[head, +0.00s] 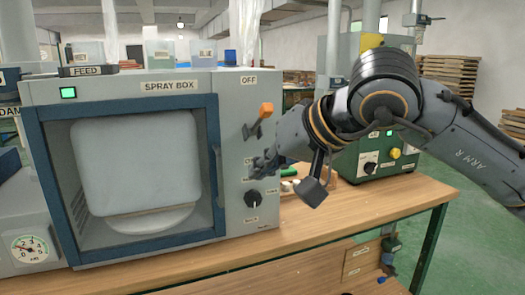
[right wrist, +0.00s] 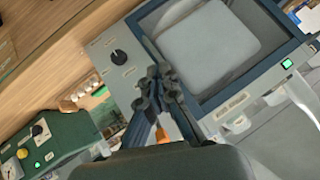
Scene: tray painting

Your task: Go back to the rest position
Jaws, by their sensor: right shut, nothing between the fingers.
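My right gripper (head: 262,163) is shut and empty in front of the spray box's control panel, below the orange lever (head: 262,118) and above the black knob (head: 253,198). Whether it touches the panel I cannot tell. In the right wrist view the shut fingers (right wrist: 158,80) show, with the orange lever (right wrist: 162,135) partly hidden behind them. The lever slants up toward the OFF label. The spray box (head: 140,86) has a blue-framed front, and a pale grey rounded panel (head: 137,160) stands inside it. My left gripper is not in view.
The wooden bench (head: 385,205) carries the spray box and a green control unit (head: 375,158) behind my right arm. Small items (head: 290,184) lie between them. A gauge (head: 30,248) is at the left. Open floor (head: 480,240) lies to the right of the bench.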

